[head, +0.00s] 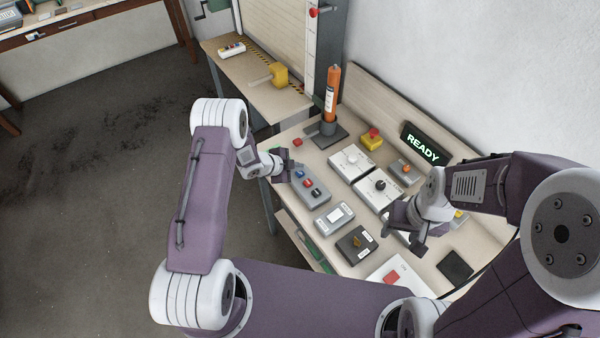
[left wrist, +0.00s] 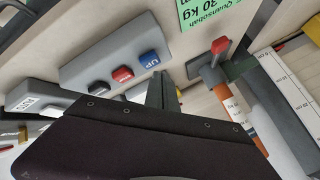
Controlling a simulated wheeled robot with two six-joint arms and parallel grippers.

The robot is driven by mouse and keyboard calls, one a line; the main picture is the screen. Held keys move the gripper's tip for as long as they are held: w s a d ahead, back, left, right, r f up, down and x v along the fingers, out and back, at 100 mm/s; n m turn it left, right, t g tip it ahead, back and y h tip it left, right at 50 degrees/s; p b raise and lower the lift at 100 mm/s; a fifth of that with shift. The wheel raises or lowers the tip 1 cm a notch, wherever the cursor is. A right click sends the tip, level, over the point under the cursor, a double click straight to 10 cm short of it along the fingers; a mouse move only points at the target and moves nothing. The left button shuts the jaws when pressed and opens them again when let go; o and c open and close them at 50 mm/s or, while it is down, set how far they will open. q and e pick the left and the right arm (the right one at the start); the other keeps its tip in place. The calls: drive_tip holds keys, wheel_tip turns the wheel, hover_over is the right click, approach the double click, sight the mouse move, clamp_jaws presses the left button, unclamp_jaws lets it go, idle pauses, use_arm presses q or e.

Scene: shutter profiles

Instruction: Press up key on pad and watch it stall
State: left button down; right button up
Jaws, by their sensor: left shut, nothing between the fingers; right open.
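The grey key pad (head: 312,193) lies on the bench's left side. In the left wrist view, the pad (left wrist: 85,65) has a blue key marked UP (left wrist: 151,61), a red key (left wrist: 122,74) and a black key (left wrist: 98,85). My left gripper (head: 290,173) is at the pad's far end; in the left wrist view its shut, empty fingers (left wrist: 163,92) point near the blue key. I cannot tell whether they touch it. The shutter (head: 275,35) has a striped lower edge, beside an upright scale (head: 308,55). My right gripper (head: 413,238) is open over the bench's right part.
A display (head: 422,150) reads READY in green. An orange cylinder (head: 331,95) stands behind the pad. A yellow block (head: 279,75) sits on the ledge under the shutter. Several control boxes crowd the bench, including a white box with a black knob (head: 380,185).

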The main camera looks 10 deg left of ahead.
sight(298, 174)
use_arm(q)
drive_tip(key=shift+f+b, duration=0.4)
drive_tip(key=shift+f+b, duration=0.4)
drive_tip(key=shift+f, duration=0.1)
idle(0.5)
drive_tip(key=shift+r+p, duration=0.65)
drive_tip(key=shift+r, duration=0.25)
wheel_tip(298, 174, up, 5)
drive_tip(key=p, duration=0.4)
drive_tip(key=shift+r, duration=0.1)
idle(0.4)
